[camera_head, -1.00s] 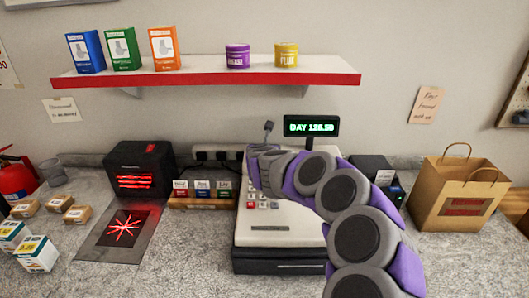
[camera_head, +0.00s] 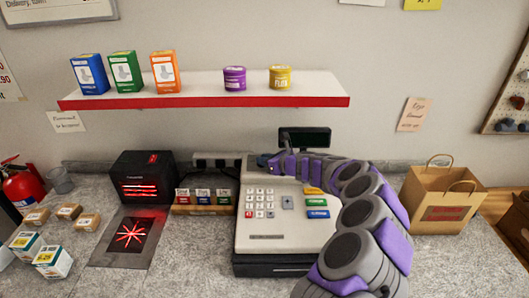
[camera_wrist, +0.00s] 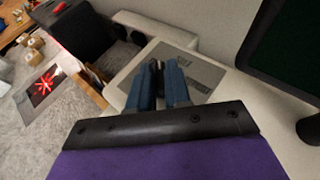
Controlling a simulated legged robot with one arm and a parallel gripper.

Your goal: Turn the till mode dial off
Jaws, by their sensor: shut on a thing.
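The till (camera_head: 290,238) is a cream register on the counter with a keypad and coloured keys. Its pole display (camera_head: 305,137) is dark; in the wrist view its back-right screen (camera_wrist: 290,45) is dark too. My gripper (camera_head: 264,161) reaches the upper left of the till's top. In the wrist view my gripper (camera_wrist: 164,72) has its two blue fingers close together, shut on the small dark mode dial (camera_wrist: 155,66). The fingers hide most of the dial, so its pointer cannot be read. A grey label plate (camera_wrist: 203,74) lies around it.
A black scanner box (camera_head: 143,178) and a red-lit scan pad (camera_head: 128,235) stand left of the till. A rack of small coloured cards (camera_head: 203,202) sits between. A paper bag (camera_head: 443,198) stands right. A shelf (camera_head: 205,101) hangs above.

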